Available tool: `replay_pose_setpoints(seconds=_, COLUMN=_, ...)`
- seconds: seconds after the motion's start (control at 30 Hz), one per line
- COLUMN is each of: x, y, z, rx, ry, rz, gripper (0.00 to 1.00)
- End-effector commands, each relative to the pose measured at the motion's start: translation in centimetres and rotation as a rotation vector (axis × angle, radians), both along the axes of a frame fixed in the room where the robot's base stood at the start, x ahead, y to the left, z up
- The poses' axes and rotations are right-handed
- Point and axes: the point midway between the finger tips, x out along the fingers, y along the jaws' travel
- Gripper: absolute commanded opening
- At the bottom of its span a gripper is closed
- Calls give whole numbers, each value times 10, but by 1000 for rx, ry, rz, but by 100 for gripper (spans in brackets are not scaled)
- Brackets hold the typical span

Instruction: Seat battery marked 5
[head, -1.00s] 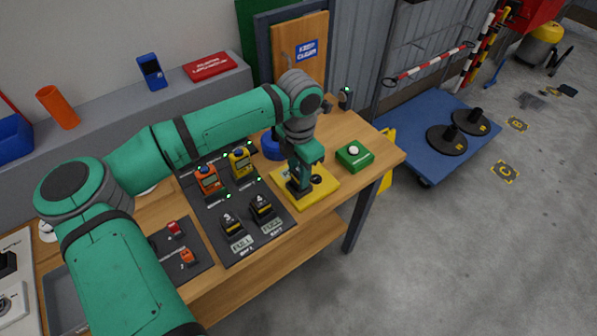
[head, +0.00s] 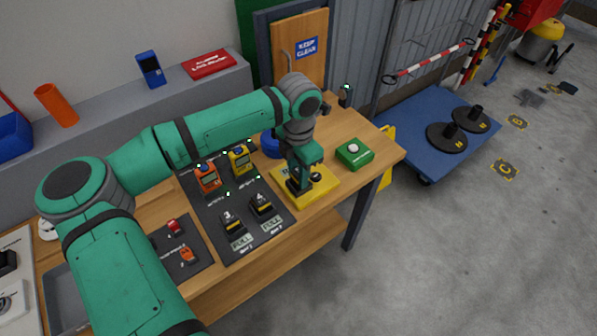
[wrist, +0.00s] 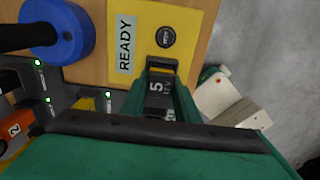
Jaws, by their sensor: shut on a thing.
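A dark battery marked 5 (wrist: 157,86) is between the jaws of my gripper (wrist: 160,98) in the wrist view. My gripper is shut on it. In the head view my gripper (head: 299,186) is low over the yellow plate (head: 325,189), which carries the word READY in the wrist view (wrist: 183,20). A round dark button-like disc (wrist: 165,37) is on the plate just beyond the battery. I cannot tell whether the battery touches the plate. Batteries marked 3 (head: 232,222) and 4 (head: 262,206) sit in a dark charging board (head: 219,207), above displays reading FULL.
Orange (head: 208,178) and yellow (head: 241,160) handheld devices stand at the board's back. The bench's front edge is close.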

Motion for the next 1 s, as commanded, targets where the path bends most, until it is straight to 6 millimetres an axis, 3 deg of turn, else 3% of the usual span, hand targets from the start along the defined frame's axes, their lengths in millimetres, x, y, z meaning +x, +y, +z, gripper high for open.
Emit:
replay_pose_setpoints(seconds=0.37, x=1, y=-2, z=-2, rx=-8, ry=-6, rz=0, gripper=0)
replay_pose_setpoints(seconds=0.4, x=1, y=-1, z=-2, rx=-7, ry=-5, rz=1, gripper=37)
replay_pose_setpoints(seconds=0.47, x=1, y=0, z=-2, rx=-6, ry=-5, rz=2, gripper=50)
replay_pose_setpoints(seconds=0.67, x=1, y=2, z=-2, rx=-4, ry=-3, rz=5, gripper=50)
replay_pose_setpoints(seconds=0.73, x=1, y=2, z=-2, rx=-3, ry=-2, rz=5, gripper=62)
replay_pose_setpoints(seconds=1.0, x=1, y=1, z=-2, rx=-2, ry=-2, rz=3, gripper=62)
